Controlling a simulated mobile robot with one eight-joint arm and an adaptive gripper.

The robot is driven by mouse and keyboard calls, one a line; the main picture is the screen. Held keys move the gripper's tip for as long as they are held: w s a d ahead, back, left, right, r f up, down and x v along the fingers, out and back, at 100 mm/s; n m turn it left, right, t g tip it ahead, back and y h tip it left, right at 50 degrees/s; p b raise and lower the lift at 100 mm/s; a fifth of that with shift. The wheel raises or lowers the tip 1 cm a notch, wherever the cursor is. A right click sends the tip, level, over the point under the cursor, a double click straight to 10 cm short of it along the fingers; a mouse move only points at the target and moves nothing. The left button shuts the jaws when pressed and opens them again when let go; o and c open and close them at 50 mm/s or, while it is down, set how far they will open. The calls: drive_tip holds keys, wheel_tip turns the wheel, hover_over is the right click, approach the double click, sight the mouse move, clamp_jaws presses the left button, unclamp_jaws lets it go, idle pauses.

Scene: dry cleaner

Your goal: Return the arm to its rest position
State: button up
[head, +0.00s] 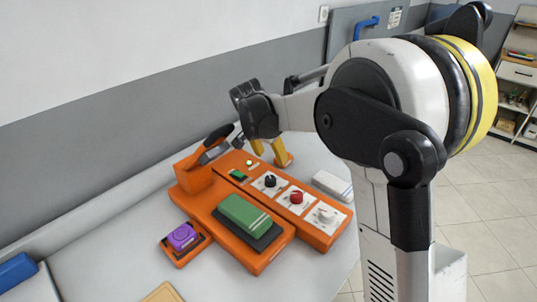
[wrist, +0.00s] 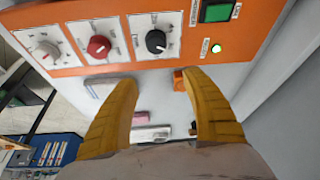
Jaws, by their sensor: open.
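My gripper (head: 269,155) has two yellow fingers, spread apart with nothing between them. It hangs over the far end of the orange control panel (head: 338,228) in the head view. The wrist view shows the open fingers (wrist: 158,80) over the bench, just beside the panel edge (wrist: 100,68). My arm reaches out from the right, bent at the elbow and extended over the bench. A small orange object (wrist: 179,81) lies beside one finger in the wrist view; whether they touch cannot be told.
The panel has a black knob (head: 270,181), a red knob (head: 296,197), a white knob (head: 325,215) and a lit green lamp (head: 249,162). An orange press (head: 258,262) holds a green block (head: 243,214). A purple piece (head: 182,236) and a white box (head: 331,185) stand nearby. A wall runs behind.

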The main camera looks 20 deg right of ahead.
drive_tip(key=s+r+n+t+y, duration=0.2)
drive_tip(key=s+r+n, duration=0.45)
drive_tip(key=s, duration=0.85)
drive_tip(key=s+f+n+t+y, duration=0.1)
drive_tip(key=s+n+t, duration=0.1)
drive_tip(key=s, duration=1.4)
drive_tip(key=shift+n, duration=0.65)
drive_tip(key=shift+f, duration=0.1)
